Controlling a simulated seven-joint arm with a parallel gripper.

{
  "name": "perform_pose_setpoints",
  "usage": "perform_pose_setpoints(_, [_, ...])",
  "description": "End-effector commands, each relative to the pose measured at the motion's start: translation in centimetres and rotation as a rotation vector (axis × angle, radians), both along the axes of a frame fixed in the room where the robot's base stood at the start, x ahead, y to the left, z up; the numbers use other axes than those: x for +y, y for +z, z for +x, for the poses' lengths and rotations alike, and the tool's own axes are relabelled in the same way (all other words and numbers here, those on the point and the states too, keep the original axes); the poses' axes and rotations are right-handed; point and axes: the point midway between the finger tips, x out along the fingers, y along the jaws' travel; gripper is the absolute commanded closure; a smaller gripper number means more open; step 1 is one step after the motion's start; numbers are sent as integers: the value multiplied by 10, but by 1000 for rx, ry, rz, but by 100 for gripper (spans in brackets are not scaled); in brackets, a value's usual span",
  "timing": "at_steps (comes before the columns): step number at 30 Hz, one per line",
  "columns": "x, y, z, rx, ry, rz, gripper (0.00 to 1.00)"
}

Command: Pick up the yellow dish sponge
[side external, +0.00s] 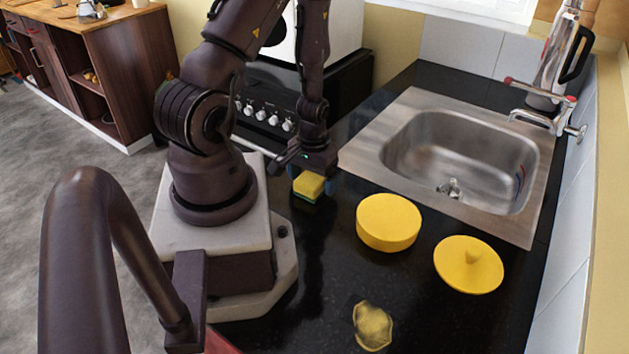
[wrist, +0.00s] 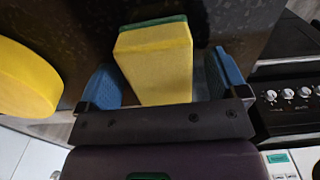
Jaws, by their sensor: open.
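The yellow dish sponge (side external: 309,186) has a green layer and sits on the black counter directly below my gripper (side external: 307,177) in the side view. In the wrist view the sponge (wrist: 156,62) lies between the two blue fingertips of my gripper (wrist: 163,82). The jaws are open, with a small gap on the right side of the sponge. The left finger is close to the sponge; I cannot tell whether it touches. Part of the sponge is hidden behind the gripper body in the wrist view.
A round yellow container (side external: 388,222) stands right of the sponge, and a yellow lid with a knob (side external: 468,264) lies farther right. A crumpled yellowish object (side external: 372,326) is near the front. A steel sink (side external: 465,155) is behind. Stove knobs (side external: 262,115) are behind my arm.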

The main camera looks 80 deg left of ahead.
Motion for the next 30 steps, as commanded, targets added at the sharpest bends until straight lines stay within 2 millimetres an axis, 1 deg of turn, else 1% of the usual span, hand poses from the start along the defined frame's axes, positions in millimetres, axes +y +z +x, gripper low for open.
perform_pose_setpoints(3, [0, -5, 0, -1, 0, 1, 8])
perform_pose_setpoints(8, [0, -5, 0, -1, 0, 1, 8])
perform_pose_setpoints(9, [0, -4, 0, -1, 0, 1, 11])
perform_pose_setpoints(14, [0, -4, 0, -1, 0, 1, 48])
perform_pose_setpoints(15, [0, -4, 0, -1, 0, 1, 57])
perform_pose_setpoints(16, [0, -4, 0, -1, 0, 1, 61])
perform_pose_setpoints(25, [0, -3, 0, -1, 0, 1, 62])
perform_pose_setpoints(30, [1, 6, 1, -2, 0, 2, 62])
